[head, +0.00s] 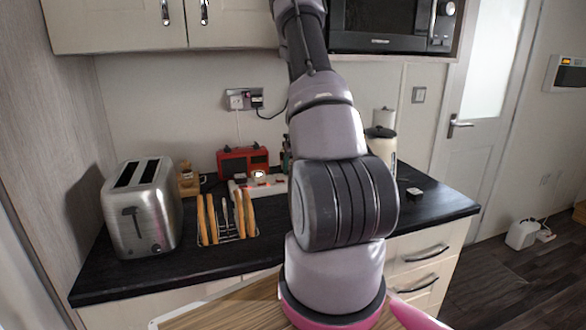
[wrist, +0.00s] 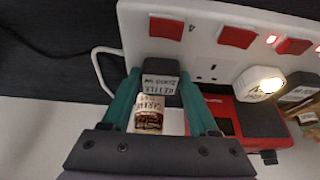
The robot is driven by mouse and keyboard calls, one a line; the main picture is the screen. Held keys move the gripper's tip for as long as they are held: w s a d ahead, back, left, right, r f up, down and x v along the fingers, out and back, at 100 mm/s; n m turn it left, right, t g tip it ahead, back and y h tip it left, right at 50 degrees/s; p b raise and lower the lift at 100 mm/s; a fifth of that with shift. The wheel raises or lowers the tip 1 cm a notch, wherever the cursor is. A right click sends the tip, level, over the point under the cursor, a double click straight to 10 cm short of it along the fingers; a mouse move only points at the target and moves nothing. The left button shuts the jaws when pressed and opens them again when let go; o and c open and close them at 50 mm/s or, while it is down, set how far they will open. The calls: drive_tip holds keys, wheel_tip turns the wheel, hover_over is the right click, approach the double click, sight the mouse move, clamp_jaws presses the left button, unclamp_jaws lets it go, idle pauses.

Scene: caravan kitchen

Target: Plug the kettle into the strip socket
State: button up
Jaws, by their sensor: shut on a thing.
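In the wrist view my gripper (wrist: 161,84) is shut on a black plug (wrist: 161,78) with a white label that reads "KETTLE" upside down. The plug is at the end position of the white strip socket (wrist: 140,22), below a red switch. I cannot tell whether it is pushed fully in. A bare outlet (wrist: 212,70) shows beside it. In the head view the strip (head: 240,187) lies on the worktop, and a cream kettle (head: 386,148) stands partly behind my arm, which hides my gripper.
A white plug (wrist: 256,86) by a lit lamp and a dark labelled plug (wrist: 298,92) sit farther along the strip. A red device (head: 245,160) stands behind it. A toast rack (head: 228,238) and steel toaster (head: 144,210) are left. A small labelled item (wrist: 149,115) shows between my fingers.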

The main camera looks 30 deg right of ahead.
drive_tip(key=shift+s+a+f, duration=0.15)
drive_tip(key=shift+s+f, duration=0.1)
drive_tip(key=shift+f, duration=0.25)
drive_tip(key=o, duration=1.4)
drive_tip(key=shift+o, duration=0.2)
drive_tip(key=shift+w+v, duration=0.15)
drive_tip(key=shift+v, duration=1.9)
drive_tip(key=shift+w+v, duration=0.15)
drive_tip(key=shift+v, duration=1.85)
drive_tip(key=shift+d+r, duration=0.2)
drive_tip(key=shift+s, duration=0.1)
